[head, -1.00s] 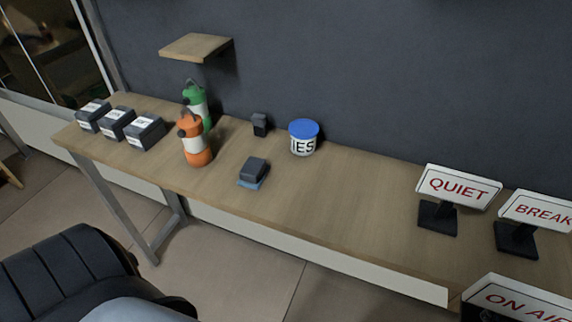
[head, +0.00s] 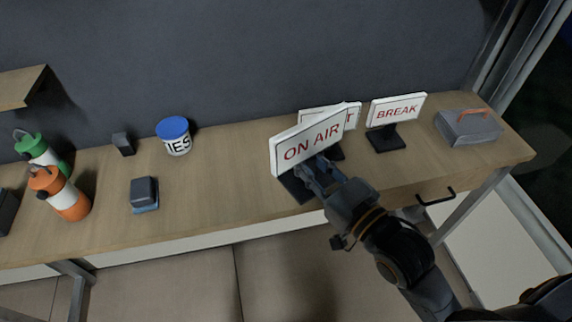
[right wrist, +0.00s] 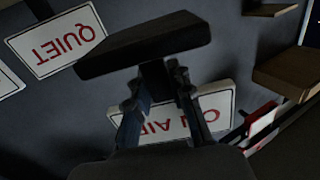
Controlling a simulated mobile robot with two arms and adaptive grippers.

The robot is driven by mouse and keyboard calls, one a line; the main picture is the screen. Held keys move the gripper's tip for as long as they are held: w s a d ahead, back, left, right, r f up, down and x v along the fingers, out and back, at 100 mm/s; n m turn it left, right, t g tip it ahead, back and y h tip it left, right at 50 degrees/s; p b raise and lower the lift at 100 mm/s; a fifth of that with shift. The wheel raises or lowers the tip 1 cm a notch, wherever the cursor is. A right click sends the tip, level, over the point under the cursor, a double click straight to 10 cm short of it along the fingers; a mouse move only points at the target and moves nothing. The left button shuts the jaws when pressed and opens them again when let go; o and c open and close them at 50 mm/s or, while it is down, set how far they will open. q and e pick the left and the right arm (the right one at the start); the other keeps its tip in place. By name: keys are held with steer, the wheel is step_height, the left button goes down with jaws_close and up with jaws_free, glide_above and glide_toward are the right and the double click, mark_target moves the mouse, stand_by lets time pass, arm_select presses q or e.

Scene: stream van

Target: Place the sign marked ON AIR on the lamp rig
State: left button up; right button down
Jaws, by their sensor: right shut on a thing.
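The white ON AIR sign (head: 300,150) with red letters and a dark base (head: 297,187) is in my right gripper (head: 318,172). The gripper is shut on its stem, below the panel. In the right wrist view the sign (right wrist: 205,103) appears upside down, with the stem between the fingers (right wrist: 158,95) and the dark base (right wrist: 145,45) above them. In the head view the sign covers much of the QUIET sign. Whether its base touches the table is unclear. I cannot identify the lamp rig in these frames. My left gripper is not in view.
The QUIET sign (head: 353,116) and BREAK sign (head: 397,110) stand behind on the wooden table (head: 230,170). A grey case (head: 470,128) is at the right end. A blue-lidded tub (head: 174,137), bottles (head: 66,198) and a small dark block (head: 144,192) stand left.

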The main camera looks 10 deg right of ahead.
steer(key=w+f, duration=0.2)
steer(key=w, duration=0.1)
steer(key=w+f+b, duration=0.1)
steer(key=w+f, duration=0.2)
steer(key=w, duration=0.1)
steer(key=w+f, duration=0.2)
steer(key=w, duration=0.1)
steer(key=shift+w+d+f+b, duration=0.15)
steer(key=shift+w+f+b, duration=0.1)
steer(key=shift+f+b, duration=0.15)
steer(key=shift+w+f, duration=0.2)
steer(key=f, duration=0.3)
steer(key=shift+w+p, duration=0.25)
steer(key=shift+p, duration=0.1)
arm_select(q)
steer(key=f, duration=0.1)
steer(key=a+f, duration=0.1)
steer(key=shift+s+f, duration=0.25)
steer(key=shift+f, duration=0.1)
arm_select(e)
steer(key=shift+f, duration=0.3)
